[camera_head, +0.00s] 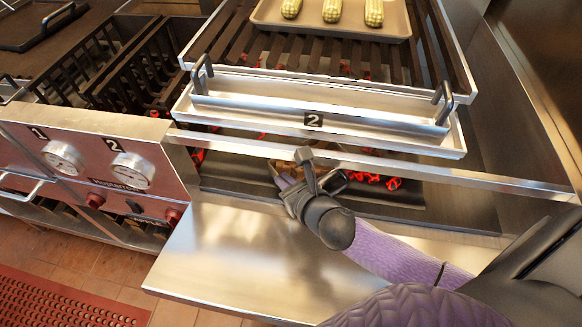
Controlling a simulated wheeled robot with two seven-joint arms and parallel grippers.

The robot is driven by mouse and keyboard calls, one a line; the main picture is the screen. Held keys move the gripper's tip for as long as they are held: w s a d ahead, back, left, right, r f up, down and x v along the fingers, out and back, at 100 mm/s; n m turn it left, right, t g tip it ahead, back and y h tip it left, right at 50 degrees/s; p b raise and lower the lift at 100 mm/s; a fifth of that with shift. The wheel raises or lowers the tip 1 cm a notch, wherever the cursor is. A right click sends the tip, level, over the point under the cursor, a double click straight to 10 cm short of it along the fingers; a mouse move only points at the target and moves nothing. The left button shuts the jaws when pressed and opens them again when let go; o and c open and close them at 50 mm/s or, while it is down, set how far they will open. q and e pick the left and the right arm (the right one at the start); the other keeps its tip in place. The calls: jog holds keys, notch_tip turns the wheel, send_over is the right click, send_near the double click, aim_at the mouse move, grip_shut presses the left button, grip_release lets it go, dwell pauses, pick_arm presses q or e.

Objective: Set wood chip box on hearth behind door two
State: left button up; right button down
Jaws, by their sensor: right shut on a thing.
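My right gripper (283,176) reaches into the opening under the front rail, below the tray marked 2. It is shut on a brownish thing (284,165), probably the wood chip box, mostly hidden by the gripper and the rail. The hearth (235,176) is a dark bed with glowing red coals on both sides of the gripper. A flat steel panel (235,245), seemingly the lowered door two, lies open in front of the hearth. Whether the box touches the hearth floor is hidden. My left gripper is not in view.
A steel drip tray (260,110) marked 2, with dark handles, juts out above the opening. A tray of corn (275,14) sits on the grill above. A control panel (150,180) with knobs stands at left. A steel wall (505,120) bounds the right.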

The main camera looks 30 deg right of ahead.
aim_at(288, 168)
jog(key=shift+w+d+f+b, duration=0.2)
jog(key=shift+w+d+f, duration=0.25)
jog(key=shift+w, duration=0.2)
jog(key=shift+w+d+f+b, duration=0.15)
jog(key=shift+w+d+f, duration=0.3)
jog(key=shift+w, duration=0.15)
jog(key=shift+w+d+f+b, duration=0.7)
jog(key=shift+w+f+b, duration=0.1)
jog(key=shift+w+f, duration=0.15)
jog(key=shift+w+d+f, duration=0.15)
jog(key=shift+w, duration=0.1)
jog(key=shift+s, duration=0.1)
jog(key=c, duration=0.8)
grip_release()
